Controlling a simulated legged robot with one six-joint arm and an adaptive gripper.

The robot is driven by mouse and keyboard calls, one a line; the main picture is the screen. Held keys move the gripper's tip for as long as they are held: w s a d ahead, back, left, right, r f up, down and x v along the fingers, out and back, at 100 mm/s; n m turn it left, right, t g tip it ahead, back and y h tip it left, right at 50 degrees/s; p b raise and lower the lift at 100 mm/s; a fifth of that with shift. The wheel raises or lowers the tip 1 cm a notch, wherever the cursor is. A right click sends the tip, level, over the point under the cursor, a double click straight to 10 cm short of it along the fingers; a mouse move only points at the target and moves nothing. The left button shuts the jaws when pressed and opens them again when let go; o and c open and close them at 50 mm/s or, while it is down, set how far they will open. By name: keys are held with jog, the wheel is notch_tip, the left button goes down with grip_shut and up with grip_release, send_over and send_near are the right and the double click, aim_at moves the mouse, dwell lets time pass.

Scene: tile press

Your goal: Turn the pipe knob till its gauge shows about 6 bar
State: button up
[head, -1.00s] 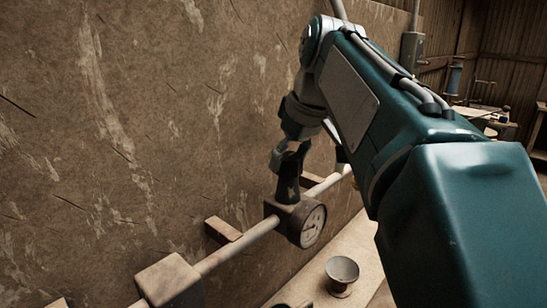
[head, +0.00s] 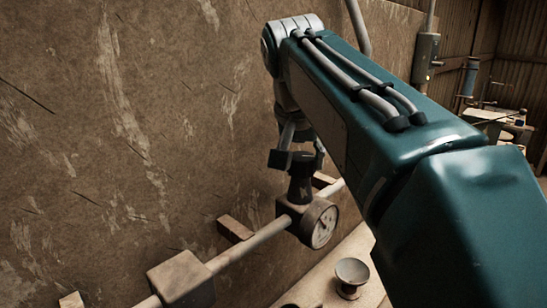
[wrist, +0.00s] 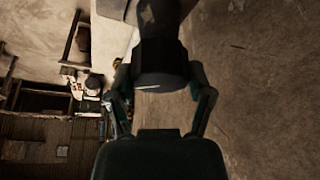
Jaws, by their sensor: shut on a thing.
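The dark pipe knob (head: 301,180) stands upright on a valve block on the pipe (head: 262,236). The round gauge (head: 323,227) sits on the front of that block; its face shows, but its needle reading is too small to tell. My gripper (head: 298,160) is above the block with its fingers on either side of the knob's top. In the wrist view my gripper (wrist: 160,100) is shut on the knob (wrist: 160,58), one finger on each side. A short pale line shows on the knob's end.
The rough wall (head: 150,120) runs close behind the pipe, with wooden brackets (head: 234,228) on it. A pipe box (head: 181,278) is at the lower left. A small metal cup (head: 351,274) stands on the ledge below the gauge. A workbench (head: 505,122) is far right.

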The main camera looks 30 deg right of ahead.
jog(key=m+g, duration=0.1)
jog(key=m, duration=0.1)
jog(key=m+g+h, duration=0.1)
jog(key=m, duration=0.2)
jog(key=shift+w+f+m, duration=0.1)
jog(key=shift+m, duration=0.2)
jog(key=shift+m+g, duration=0.9)
jog(key=shift+m, duration=1.3)
jog(key=o, duration=1.1)
